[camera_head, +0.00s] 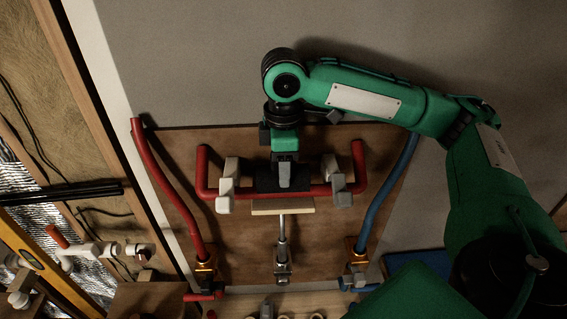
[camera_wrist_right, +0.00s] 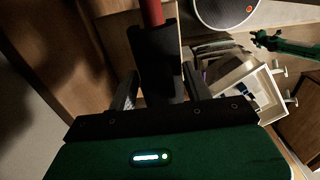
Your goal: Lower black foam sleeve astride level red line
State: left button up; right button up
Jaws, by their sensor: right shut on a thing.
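The level red line (camera_head: 320,191) runs across the brown board, with upturned ends. My right gripper (camera_head: 284,178) comes down from above at its middle, shut on the black foam sleeve (camera_head: 267,181). The sleeve lies along the line, which shows on both sides of it in the head view. In the right wrist view the sleeve (camera_wrist_right: 156,52) sits between the fingers, and the red line (camera_wrist_right: 151,12) extends beyond its far end. I cannot tell whether the sleeve is fully seated over the line. My left gripper is not in view.
Pale clamps stand left (camera_head: 228,180) and right (camera_head: 335,180) of the sleeve, close to the gripper. A light wooden strip (camera_head: 283,208) on a metal post is just below the line. A red pipe (camera_head: 177,198) and a blue pipe (camera_head: 385,193) flank the board (camera_head: 240,245).

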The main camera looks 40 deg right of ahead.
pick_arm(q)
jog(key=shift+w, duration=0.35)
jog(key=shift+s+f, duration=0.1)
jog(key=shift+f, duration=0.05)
pick_arm(e)
jog(key=shift+f, duration=2.3)
dwell(1.6)
jog(key=o, duration=1.2)
jog(key=shift+o, duration=0.2)
jog(key=shift+r+b, duration=0.4)
jog(key=shift+r, duration=0.15)
notch_tip(320, 180, up, 7)
jog(key=shift+w+r+b, duration=0.1)
jog(key=shift+r+b, duration=0.05)
jog(key=shift+b, duration=1)
notch_tip(320, 180, up, 3)
jog(key=shift+r, duration=0.1)
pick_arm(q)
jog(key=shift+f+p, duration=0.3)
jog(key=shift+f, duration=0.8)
pick_arm(e)
jog(key=shift+r, duration=1.1)
